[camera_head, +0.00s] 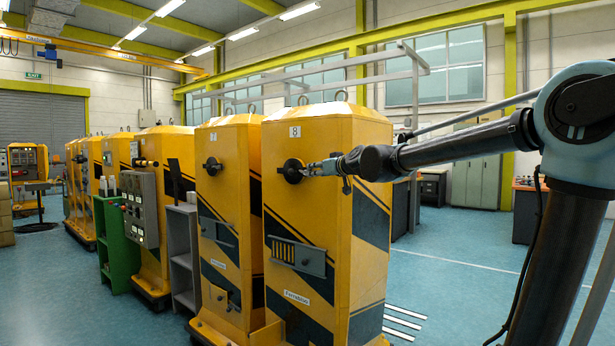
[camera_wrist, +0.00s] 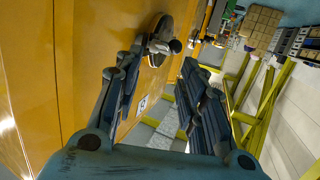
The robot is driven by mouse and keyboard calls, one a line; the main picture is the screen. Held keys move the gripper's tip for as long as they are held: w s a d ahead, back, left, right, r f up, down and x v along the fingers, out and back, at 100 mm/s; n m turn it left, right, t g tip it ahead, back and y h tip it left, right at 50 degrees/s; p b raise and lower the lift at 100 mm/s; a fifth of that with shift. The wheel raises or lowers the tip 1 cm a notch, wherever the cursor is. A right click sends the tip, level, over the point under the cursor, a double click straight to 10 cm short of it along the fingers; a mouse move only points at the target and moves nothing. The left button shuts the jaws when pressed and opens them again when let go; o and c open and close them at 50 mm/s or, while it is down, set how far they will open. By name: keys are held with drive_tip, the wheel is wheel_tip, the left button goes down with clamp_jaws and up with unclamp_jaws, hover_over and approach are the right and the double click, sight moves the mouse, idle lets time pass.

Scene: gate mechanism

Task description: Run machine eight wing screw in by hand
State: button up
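Machine eight is a yellow cabinet (camera_head: 345,215) with black stripes and a small "8" label (camera_head: 295,132) near its top. A dark round disc with the wing screw (camera_head: 292,171) sits on its front, below the label. My gripper (camera_head: 308,170) reaches in from the right, close to the disc. In the wrist view the gripper (camera_wrist: 163,60) is open, its two dark fingers apart. The disc and the grey wing screw (camera_wrist: 162,45) show between and just past the fingertips. I cannot tell whether the fingers touch the screw. The label also shows between the fingers (camera_wrist: 141,104).
A similar yellow machine (camera_head: 227,150) stands directly left of machine eight, with more machines in a row farther back. A slotted panel (camera_head: 298,256) juts from machine eight's front lower down. Grey shelving (camera_head: 182,250) stands farther left. Blue floor (camera_head: 450,280) is open at right.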

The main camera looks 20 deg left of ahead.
sight(305, 172)
drive_tip(key=shift+x, duration=4.7)
drive_tip(key=c, duration=0.7)
drive_tip(key=o, duration=0.8)
drive_tip(key=shift+d, duration=0.1)
